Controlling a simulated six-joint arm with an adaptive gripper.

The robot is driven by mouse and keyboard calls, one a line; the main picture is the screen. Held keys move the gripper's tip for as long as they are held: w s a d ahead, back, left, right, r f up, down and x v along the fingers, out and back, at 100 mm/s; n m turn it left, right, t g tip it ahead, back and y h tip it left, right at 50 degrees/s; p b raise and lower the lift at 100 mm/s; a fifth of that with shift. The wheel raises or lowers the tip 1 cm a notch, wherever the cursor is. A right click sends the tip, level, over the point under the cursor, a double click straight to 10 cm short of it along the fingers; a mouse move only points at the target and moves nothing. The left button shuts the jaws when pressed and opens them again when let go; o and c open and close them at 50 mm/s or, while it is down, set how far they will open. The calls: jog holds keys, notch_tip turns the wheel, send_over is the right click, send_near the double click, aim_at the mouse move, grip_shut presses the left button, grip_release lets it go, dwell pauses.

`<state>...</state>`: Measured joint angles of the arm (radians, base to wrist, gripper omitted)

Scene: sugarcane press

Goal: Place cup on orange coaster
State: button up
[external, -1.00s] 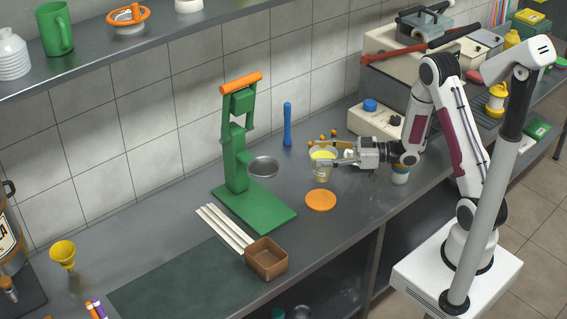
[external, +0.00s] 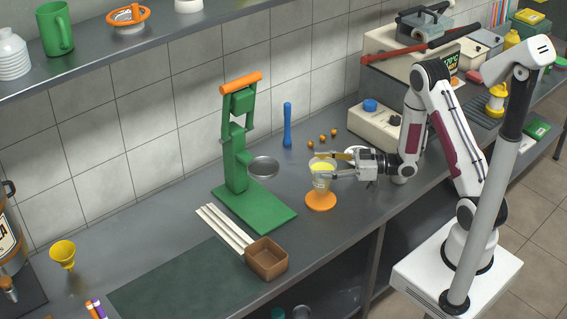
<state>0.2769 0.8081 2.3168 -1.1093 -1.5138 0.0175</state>
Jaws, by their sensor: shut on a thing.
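A clear cup with yellow contents (external: 321,178) stands upright between the fingers of my gripper (external: 324,167). My gripper reaches in from the right and is shut on the cup. The orange coaster (external: 321,203) lies on the metal counter directly below the cup. The cup's lower end overlaps the coaster's far part in the picture. I cannot tell whether the cup's base touches it or is slightly above it.
A green press (external: 243,190) with an orange handle stands to the left. A blue stick (external: 287,125) and several small orange balls (external: 322,139) are behind the cup. White sticks (external: 226,229) and a brown box (external: 266,259) lie front left. Counter near the coaster is clear.

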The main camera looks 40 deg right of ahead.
jog(key=shift+f, duration=0.1)
jog(key=shift+f, duration=1.95)
jog(key=shift+f, duration=0.1)
jog(key=o, duration=1.3)
jog(key=shift+v, duration=6)
